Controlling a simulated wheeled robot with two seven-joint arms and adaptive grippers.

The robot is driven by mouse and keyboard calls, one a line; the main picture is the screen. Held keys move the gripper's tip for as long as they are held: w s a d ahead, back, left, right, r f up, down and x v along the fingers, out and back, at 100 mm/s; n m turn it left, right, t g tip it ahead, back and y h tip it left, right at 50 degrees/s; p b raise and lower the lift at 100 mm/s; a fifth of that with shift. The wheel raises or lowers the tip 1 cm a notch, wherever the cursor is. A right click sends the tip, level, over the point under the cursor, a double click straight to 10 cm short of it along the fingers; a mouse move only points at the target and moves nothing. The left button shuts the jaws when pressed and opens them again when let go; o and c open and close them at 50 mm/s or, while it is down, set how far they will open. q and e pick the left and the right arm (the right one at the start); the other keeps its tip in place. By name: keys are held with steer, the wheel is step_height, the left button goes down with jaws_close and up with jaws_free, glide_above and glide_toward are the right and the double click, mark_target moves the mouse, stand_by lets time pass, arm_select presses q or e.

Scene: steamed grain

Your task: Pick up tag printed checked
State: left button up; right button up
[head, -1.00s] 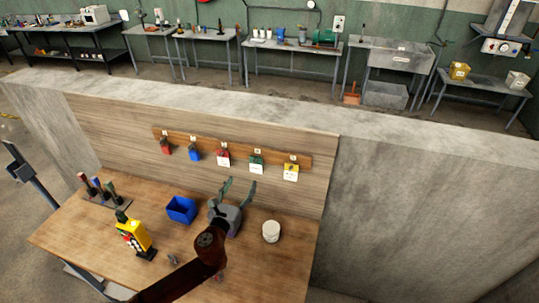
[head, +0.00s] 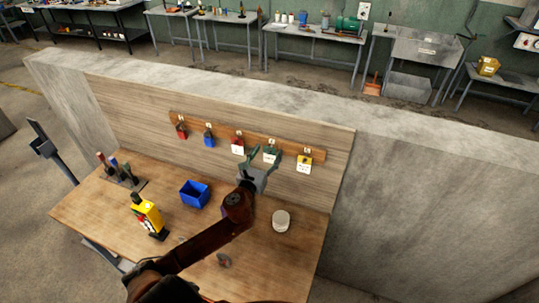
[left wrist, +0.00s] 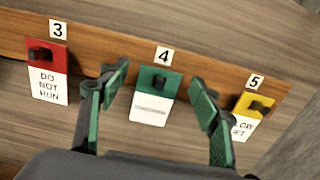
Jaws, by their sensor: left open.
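The green tag with a white label (left wrist: 152,108) hangs under number 4 on a wooden rail; its print is too small to read. In the head view the green tag (head: 271,154) is by my left gripper (head: 264,155). In the left wrist view my left gripper (left wrist: 160,74) is open and empty, its green-padded fingers on either side of the tag, not visibly touching it. A red tag reading "DO NOT RUN" (left wrist: 48,72) hangs under 3, and a yellow tag (left wrist: 248,115), partly hidden by a finger, under 5. My right gripper is not in view.
The table below holds a blue bin (head: 194,194), a yellow device (head: 147,217), a white round container (head: 281,221) and a rack of tools (head: 122,175).

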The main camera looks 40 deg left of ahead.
arm_select(q)
steer(key=c, duration=0.9)
steer(key=shift+c, duration=0.2)
steer(key=shift+r, duration=0.1)
